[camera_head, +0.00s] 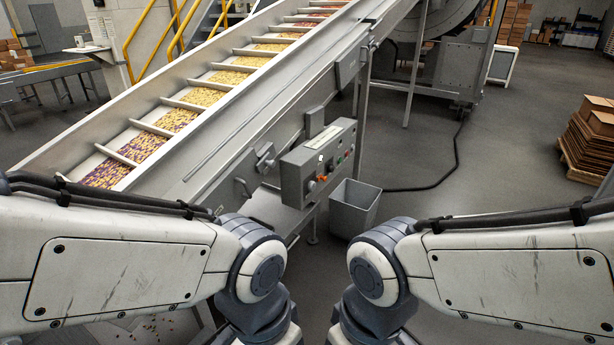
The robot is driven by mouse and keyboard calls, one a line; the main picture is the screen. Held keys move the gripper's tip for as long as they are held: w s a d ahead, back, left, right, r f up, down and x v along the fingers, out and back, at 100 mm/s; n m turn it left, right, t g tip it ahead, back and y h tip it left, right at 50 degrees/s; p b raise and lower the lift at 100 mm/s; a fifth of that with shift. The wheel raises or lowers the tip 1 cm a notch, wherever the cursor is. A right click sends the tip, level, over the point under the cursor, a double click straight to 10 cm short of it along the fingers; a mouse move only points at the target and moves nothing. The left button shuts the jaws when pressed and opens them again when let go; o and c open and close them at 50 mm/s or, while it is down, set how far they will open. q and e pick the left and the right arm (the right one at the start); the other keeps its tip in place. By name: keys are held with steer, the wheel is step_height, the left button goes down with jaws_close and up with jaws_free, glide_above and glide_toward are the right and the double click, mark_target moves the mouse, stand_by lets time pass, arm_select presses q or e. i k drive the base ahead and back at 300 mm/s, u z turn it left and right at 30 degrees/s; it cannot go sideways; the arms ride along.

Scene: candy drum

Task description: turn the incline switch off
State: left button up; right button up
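A grey control box (318,162) is mounted on the side of the inclined conveyor (225,132). Its front carries an orange-red switch or knob (322,178) at the lower left and several small red and dark buttons toward the right. These are too small to read, and I cannot tell the switch's position. The conveyor's cleated belt carries yellow and purple candy (160,140). My two arms come in from the left and right below the box, apart from it. Both grippers are outside the picture.
A grey open bin (355,208) stands on the floor just right of the control box. A dark cable (440,180) runs across the floor behind it. Flattened cardboard (590,140) is stacked on a pallet at the far right. A large drum machine (440,50) stands behind. Floor at centre right is clear.

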mark_target(312, 185)
steer(key=u, duration=0.05)
steer(key=k, duration=0.4)
steer(key=z, duration=1.05)
steer(key=i, duration=0.8)
steer(key=z, duration=0.6)
steer(key=i, duration=0.7)
steer(key=u, duration=0.65)
steer(key=i, duration=0.7)
steer(key=u, duration=1.05)
steer(key=i, duration=0.25)
steer(key=u, duration=0.15)
